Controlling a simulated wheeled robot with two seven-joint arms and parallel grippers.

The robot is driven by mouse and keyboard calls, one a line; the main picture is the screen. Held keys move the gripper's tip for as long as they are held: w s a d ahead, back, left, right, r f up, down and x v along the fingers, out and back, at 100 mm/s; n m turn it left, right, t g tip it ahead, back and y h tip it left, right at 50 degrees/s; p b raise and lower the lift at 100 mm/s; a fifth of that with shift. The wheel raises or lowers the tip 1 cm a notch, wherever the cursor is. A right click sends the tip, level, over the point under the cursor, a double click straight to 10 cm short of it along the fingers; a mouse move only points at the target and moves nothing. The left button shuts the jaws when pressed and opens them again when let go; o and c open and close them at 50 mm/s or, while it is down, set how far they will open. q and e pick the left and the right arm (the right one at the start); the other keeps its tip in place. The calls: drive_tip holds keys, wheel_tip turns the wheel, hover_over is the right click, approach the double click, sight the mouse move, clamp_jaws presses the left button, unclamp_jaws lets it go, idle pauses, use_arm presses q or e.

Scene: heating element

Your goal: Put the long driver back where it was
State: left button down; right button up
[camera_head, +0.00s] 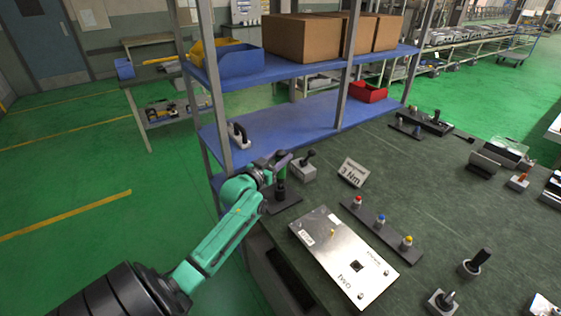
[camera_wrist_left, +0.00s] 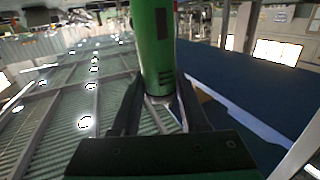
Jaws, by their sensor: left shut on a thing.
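My left gripper (camera_head: 277,165) is at the near left corner of the bench, by the blue shelf. In the left wrist view its two fingers (camera_wrist_left: 165,115) are shut on a green cylindrical body, the long driver (camera_wrist_left: 155,50). In the head view the gripper hides much of the driver. A dark upright part (camera_head: 281,187) shows just below the gripper, above a dark base plate (camera_head: 287,205) on the bench. I cannot tell whether the driver touches the base. My right gripper is not in view.
A grey block with a black handle (camera_head: 303,170) and a "3 Nm" sign (camera_head: 353,172) stand close to the right of the gripper. A metal panel (camera_head: 345,258) and a strip with coloured knobs (camera_head: 381,228) lie nearer. A shelf post (camera_head: 216,110) rises behind the arm.

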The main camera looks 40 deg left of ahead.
sight(281, 173)
use_arm(q)
drive_tip(key=shift+s+f, duration=0.15)
drive_tip(key=shift+f, duration=0.55)
drive_tip(key=shift+s+f, duration=0.1)
drive_tip(key=shift+f, duration=0.1)
drive_tip(key=shift+c, duration=2.1)
unclamp_jaws()
drive_tip(key=shift+f, duration=0.15)
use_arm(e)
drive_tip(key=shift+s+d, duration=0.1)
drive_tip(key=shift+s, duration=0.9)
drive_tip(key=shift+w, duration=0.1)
